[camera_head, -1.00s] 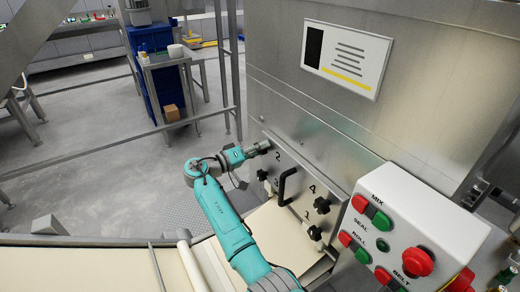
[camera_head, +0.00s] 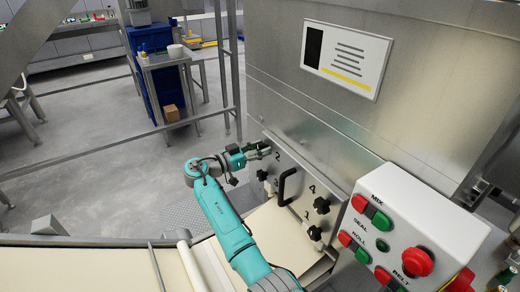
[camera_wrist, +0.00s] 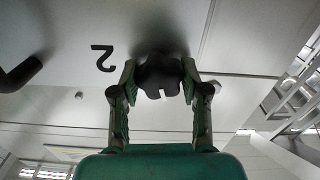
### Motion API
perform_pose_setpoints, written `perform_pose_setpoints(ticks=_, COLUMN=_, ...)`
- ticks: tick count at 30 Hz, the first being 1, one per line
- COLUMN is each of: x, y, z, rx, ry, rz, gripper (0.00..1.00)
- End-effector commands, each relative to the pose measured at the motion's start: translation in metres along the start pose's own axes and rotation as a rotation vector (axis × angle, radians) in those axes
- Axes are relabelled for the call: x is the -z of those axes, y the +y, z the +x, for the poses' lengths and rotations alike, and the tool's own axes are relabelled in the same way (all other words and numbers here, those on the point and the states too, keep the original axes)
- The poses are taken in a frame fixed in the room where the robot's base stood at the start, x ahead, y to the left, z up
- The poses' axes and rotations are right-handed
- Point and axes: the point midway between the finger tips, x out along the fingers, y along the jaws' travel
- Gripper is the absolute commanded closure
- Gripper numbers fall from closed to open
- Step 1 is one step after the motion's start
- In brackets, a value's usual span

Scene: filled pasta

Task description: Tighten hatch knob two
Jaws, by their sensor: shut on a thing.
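Hatch knob two (camera_wrist: 158,74) is a dark lobed knob beside the printed number 2, seen between my fingers in the wrist view. My gripper (camera_wrist: 160,82) is shut on it, one green-padded finger on each side. In the head view my gripper (camera_head: 262,150) is at the upper left corner of the hatch (camera_head: 297,186) and mostly hides the knob. The hatch is a metal plate with a black bar handle (camera_head: 287,186).
Another knob, partly seen, is below my gripper. A control box (camera_head: 405,230) with red and green buttons stands at the right. A pale belt lies below the hatch.

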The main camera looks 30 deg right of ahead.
Motion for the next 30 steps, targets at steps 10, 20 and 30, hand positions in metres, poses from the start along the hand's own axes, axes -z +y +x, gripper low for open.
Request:
perform_pose_setpoints(ticks=10, x=-0.0023, y=0.0006, z=-0.0001, rx=0.000, ry=-0.002, rz=0.150, gripper=0.90)
perform_pose_setpoints(ticks=20, x=-0.0024, y=0.0006, z=-0.0001, rx=0.000, ry=-0.002, rz=0.183, gripper=0.90)
perform_pose_setpoints(ticks=30, x=-0.0023, y=0.0006, z=-0.0001, rx=0.000, ry=-0.002, rz=0.182, gripper=0.35)
